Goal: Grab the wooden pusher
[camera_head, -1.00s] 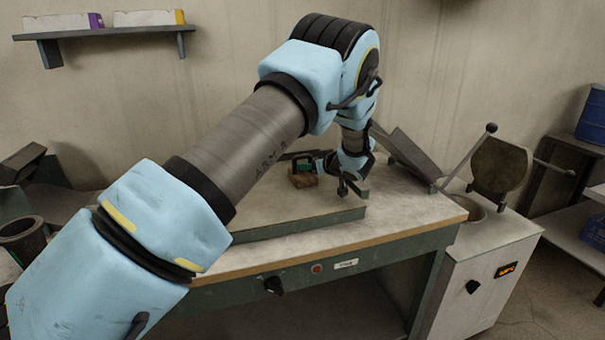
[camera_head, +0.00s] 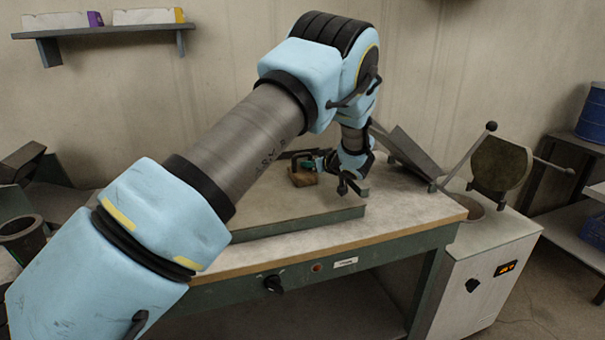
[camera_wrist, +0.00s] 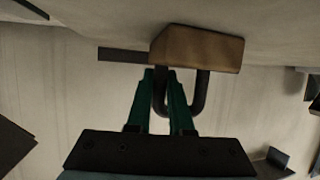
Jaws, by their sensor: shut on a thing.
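The wooden pusher is a brown wooden block with a dark looped handle. In the wrist view its block (camera_wrist: 200,48) shows at the top centre, against the pale work surface. My gripper (camera_wrist: 165,75) has green fingers that are closed on one side of the dark handle, just below the block in the picture. In the head view the pusher (camera_head: 302,179) is at the back of the workbench, left of my gripper (camera_head: 322,163). Whether the block touches the bench cannot be told.
A long low metal edge (camera_head: 300,223) runs across the workbench (camera_head: 400,212) in front of the pusher. A grey tilted plate (camera_head: 408,150) stands to the right. Beyond it is a white furnace unit (camera_head: 490,270) with levers. A dark flat bar (camera_wrist: 122,54) lies beside the block.

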